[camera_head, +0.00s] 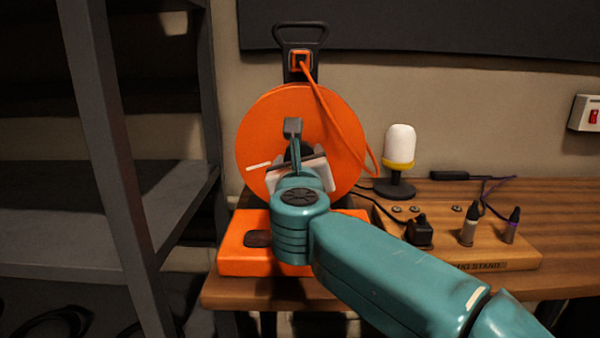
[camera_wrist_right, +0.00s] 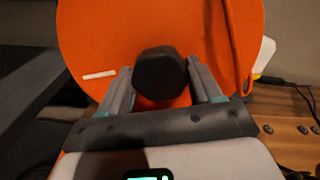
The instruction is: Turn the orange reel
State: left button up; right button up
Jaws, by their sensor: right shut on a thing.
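The orange reel (camera_head: 335,118) stands upright on an orange base (camera_head: 236,258) at the left end of the wooden desk. An orange cable runs from its top bracket down the right side of the disc. The reel fills much of the right wrist view (camera_wrist_right: 100,35), with a short white mark at its lower left. My right gripper (camera_head: 294,152) is in front of the disc, shut on the dark knob (camera_wrist_right: 160,73) near its middle. In the head view the gripper and wrist hide most of the knob. My left gripper is in neither view.
A white lamp with a yellow band (camera_head: 399,146) stands right of the reel. A wooden stand (camera_head: 500,258) with several dark plugs lies on the desk (camera_head: 560,215). A dark metal shelf (camera_head: 110,225) is close on the left. A red switch (camera_head: 593,116) is on the wall.

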jog(key=shift+d+r+m+b, duration=0.15)
jog(key=shift+m+b, duration=0.7)
jog(key=shift+m, duration=0.95)
jog(key=shift+r+m+b, duration=0.1)
jog(key=shift+m+b, duration=0.75)
jog(key=shift+m, duration=0.95)
jog(key=o, duration=1.3)
jog(key=shift+o, duration=1.2)
jog(key=shift+w+f, duration=0.1)
jog(key=shift+f, duration=0.1)
